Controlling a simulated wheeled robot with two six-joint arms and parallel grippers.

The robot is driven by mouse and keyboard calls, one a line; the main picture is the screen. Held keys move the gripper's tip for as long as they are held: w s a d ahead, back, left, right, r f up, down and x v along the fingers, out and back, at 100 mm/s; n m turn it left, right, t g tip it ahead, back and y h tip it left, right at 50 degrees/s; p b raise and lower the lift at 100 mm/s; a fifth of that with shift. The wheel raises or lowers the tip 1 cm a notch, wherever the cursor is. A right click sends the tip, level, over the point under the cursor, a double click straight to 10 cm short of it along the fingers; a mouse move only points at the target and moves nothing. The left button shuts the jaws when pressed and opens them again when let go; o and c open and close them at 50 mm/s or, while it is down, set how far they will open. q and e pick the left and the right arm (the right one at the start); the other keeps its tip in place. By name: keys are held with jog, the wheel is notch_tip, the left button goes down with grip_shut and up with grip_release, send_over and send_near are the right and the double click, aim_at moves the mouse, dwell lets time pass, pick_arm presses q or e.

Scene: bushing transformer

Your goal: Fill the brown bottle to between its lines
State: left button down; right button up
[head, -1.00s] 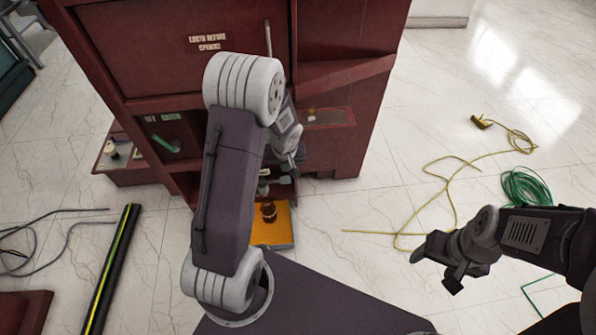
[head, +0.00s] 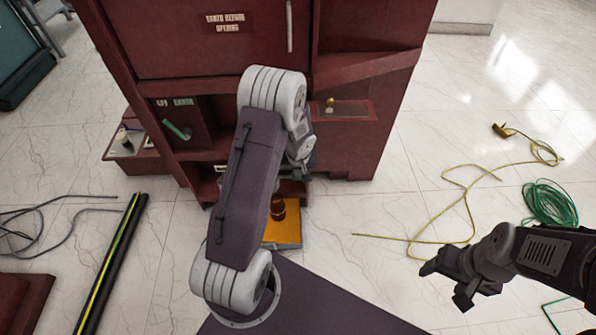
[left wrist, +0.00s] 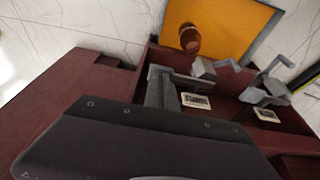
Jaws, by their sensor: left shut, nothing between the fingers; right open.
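The brown bottle (head: 278,208) stands on the yellow-orange tray (head: 283,232) at the foot of the dark red cabinet, partly hidden by my left arm. In the left wrist view the bottle (left wrist: 189,38) is on the tray (left wrist: 232,22), with two grey taps (left wrist: 203,68) (left wrist: 263,91) and white labels below them. I cannot make out the bottle's lines. My left gripper (left wrist: 160,75) is shut and empty near the taps, apart from the bottle; in the head view my arm mostly hides it. My right gripper (head: 445,285) is open and empty, far right of the bottle.
The red cabinet (head: 255,50) fills the back. A yellow cable (head: 465,190) and a green coil (head: 550,203) lie on the floor at right. A black tube with a yellow stripe (head: 110,265) and dark cables lie at left. Pale floor between is clear.

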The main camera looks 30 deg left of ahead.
pick_arm(q)
jog(key=shift+f, duration=0.1)
jog(key=f+b, duration=0.1)
jog(key=b, duration=0.1)
jog(key=f+b, duration=0.3)
jog(key=b, duration=0.1)
jog(key=shift+w+d+f, duration=0.25)
jog(key=shift+d+f, duration=0.05)
jog(key=shift+d, duration=0.1)
jog(key=shift+r, duration=0.15)
jog(key=shift+s+f, duration=0.2)
jog(key=shift+s, duration=0.1)
dwell(6.5)
